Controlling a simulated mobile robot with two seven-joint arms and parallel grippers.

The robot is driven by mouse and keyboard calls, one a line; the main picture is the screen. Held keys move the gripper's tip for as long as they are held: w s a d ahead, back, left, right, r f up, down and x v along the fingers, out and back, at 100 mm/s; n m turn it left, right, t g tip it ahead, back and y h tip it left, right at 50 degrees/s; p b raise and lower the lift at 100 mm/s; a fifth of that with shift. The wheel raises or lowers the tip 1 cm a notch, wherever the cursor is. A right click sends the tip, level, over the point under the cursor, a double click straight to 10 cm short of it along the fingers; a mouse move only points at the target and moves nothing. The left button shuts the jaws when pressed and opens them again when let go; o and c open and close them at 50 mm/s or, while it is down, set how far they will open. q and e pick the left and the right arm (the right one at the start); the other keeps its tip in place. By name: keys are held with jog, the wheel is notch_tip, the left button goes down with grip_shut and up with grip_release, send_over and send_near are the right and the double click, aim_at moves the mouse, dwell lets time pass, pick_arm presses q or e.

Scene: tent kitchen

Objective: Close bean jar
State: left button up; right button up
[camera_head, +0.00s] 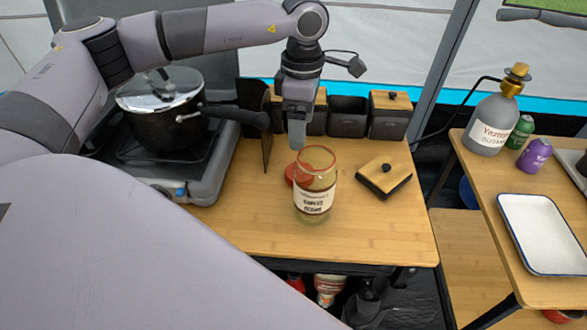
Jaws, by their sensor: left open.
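A clear glass jar (314,197) with a white label and a reddish rim stands upright and uncovered on the wooden table (250,222). A red round lid (293,174) shows at the jar's left, partly hidden behind it. My left arm comes in from the left over the stove, and my left gripper (297,140) points down just above and behind the jar and lid. It is open, and nothing shows between its fingers. It looks apart from the jar. My right gripper does not show.
A lidded pot (165,128) stands on the stove at left. Dark canisters (348,120) line the table's back. A wooden canister lid (384,177) lies right of the jar. A right-hand table holds a gas bottle (490,125) and a white tray (541,235). The table front is clear.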

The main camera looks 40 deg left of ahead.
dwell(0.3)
pick_arm(q)
jog(key=shift+f+p, duration=0.55)
jog(key=shift+f, duration=2.9)
notch_tip(320, 180, down, 4)
jog(key=shift+w+d+p, duration=0.1)
jog(key=shift+p, duration=0.55)
jog(key=shift+f, duration=0.6)
jog(key=c, duration=0.8)
